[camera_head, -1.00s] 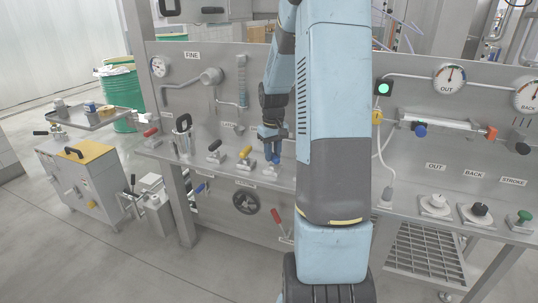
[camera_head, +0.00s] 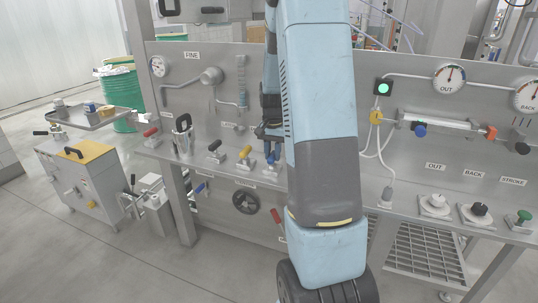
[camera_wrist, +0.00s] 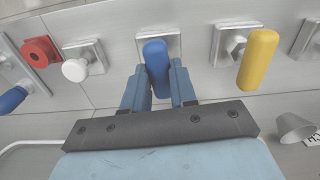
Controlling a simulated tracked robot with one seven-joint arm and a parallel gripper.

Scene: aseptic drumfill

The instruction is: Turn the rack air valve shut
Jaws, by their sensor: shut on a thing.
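In the wrist view a blue lever handle (camera_wrist: 155,58) on a square metal plate stands between my gripper's (camera_wrist: 161,76) two blue fingers. The fingers are shut on it, one on each side. No label names it as the rack air valve. In the head view my gripper (camera_head: 270,133) is at the bench beside my large arm link, with the blue handle (camera_head: 273,156) at its tips.
A yellow-handled valve (camera_wrist: 258,60) stands close to the right of the blue one in the wrist view. A black handwheel (camera_head: 245,201) sits below the bench edge.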

